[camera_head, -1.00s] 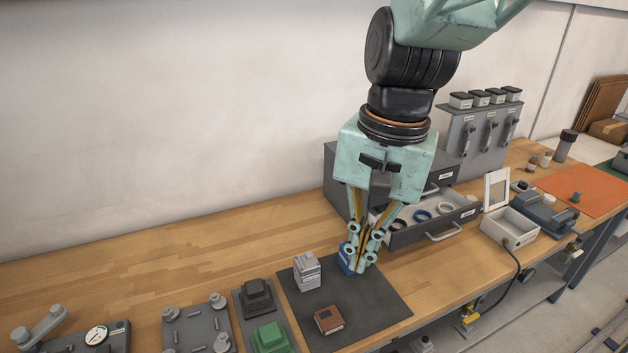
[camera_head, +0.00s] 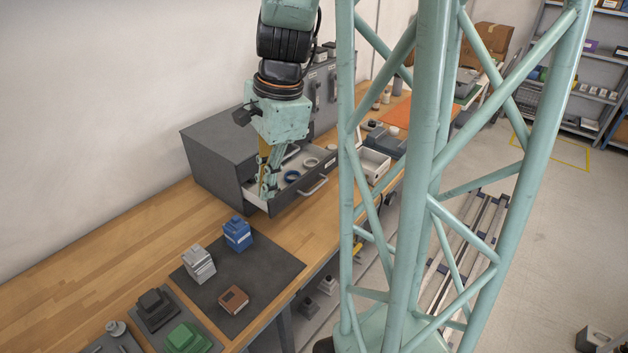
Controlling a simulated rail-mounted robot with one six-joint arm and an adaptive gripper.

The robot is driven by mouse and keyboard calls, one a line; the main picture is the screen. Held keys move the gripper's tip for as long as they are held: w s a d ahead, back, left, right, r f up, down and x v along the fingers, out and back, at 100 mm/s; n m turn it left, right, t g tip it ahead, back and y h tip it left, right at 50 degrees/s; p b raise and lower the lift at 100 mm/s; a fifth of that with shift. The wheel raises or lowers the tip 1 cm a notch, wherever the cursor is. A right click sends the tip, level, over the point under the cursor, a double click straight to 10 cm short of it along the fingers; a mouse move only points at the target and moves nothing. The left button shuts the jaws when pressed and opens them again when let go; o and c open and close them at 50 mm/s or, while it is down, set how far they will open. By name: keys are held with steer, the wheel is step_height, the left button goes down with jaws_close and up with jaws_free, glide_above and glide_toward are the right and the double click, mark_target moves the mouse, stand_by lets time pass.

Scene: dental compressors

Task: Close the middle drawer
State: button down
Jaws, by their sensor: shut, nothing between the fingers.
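A dark grey drawer cabinet (camera_head: 215,150) stands on the wooden bench against the wall. One drawer (camera_head: 300,199) is pulled out toward the front, with a light handle (camera_head: 314,186) on its front panel. Rings, one blue (camera_head: 292,176) and others pale, lie inside it. My gripper (camera_head: 268,191) points down, shut and empty, at the left end of the open drawer. Its fingertips overlap the drawer's left side in the picture; I cannot tell whether they touch it. My gripper and wrist hide part of the cabinet front, so the drawer's level is hard to tell.
A dark mat (camera_head: 255,283) in front holds a blue block (camera_head: 237,234), a silver block (camera_head: 199,264) and a brown block (camera_head: 233,299). A white open box (camera_head: 374,165) stands right of the drawer. My green lattice column covers the right middle.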

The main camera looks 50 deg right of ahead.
steer(key=s+d+f+m+p, duration=0.2)
steer(key=d+m, duration=0.5)
steer(key=d, duration=0.5)
steer(key=s+d+f+m+t+h+p, duration=0.1)
steer(key=s+d+f+m+p, duration=0.2)
steer(key=d+m, duration=0.4)
steer(key=d, duration=0.5)
steer(key=shift+s+d+m+p, duration=0.2)
steer(key=shift+s+m+p, duration=0.1)
steer(key=shift+f, duration=0.1)
steer(key=w+f+b, duration=0.3)
steer(key=w+f, duration=0.3)
steer(key=f, duration=0.4)
steer(key=shift+d+f+b, duration=0.15)
steer(key=shift+f+b, duration=0.05)
steer(key=shift+b, duration=0.1)
steer(key=shift+w, duration=0.1)
